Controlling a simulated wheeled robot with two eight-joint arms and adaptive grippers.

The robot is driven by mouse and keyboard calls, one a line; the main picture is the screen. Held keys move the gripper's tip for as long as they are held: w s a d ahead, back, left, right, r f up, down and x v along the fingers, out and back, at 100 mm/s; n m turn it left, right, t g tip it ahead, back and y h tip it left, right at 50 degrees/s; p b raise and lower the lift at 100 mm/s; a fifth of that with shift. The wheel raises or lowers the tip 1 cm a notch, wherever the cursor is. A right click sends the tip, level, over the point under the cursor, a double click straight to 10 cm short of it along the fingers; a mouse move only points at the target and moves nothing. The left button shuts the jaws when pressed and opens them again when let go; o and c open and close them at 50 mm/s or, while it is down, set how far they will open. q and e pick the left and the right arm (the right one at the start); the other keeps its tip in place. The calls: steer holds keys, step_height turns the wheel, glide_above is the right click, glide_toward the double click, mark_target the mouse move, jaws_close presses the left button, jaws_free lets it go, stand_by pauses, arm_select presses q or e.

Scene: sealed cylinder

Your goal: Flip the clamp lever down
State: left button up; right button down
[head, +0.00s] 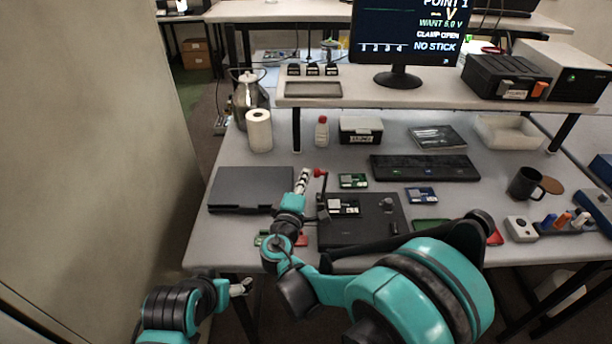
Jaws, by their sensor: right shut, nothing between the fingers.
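The clamp lever (323,190) is a thin dark upright arm with a red knob (320,172) on top. It stands at the left side of a flat black fixture (378,234), near a board (343,207) on that fixture. My right gripper (304,178) is shut and empty, just left of the lever and close to the red knob. I cannot tell whether they touch.
A monitor (408,40) on the shelf reads "CLAMP OPEN" and "NO STICK". A closed laptop (250,189) lies left of my right gripper. Small boards (353,181) (421,195) and a keyboard (425,168) lie behind and right. A mug (524,184) stands at the right.

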arm_select(q)
steer(key=shift+d+r, duration=0.1)
steer(key=shift+r, duration=0.1)
arm_select(e)
steer(key=shift+d+r, duration=0.15)
steer(key=shift+d, duration=0.25)
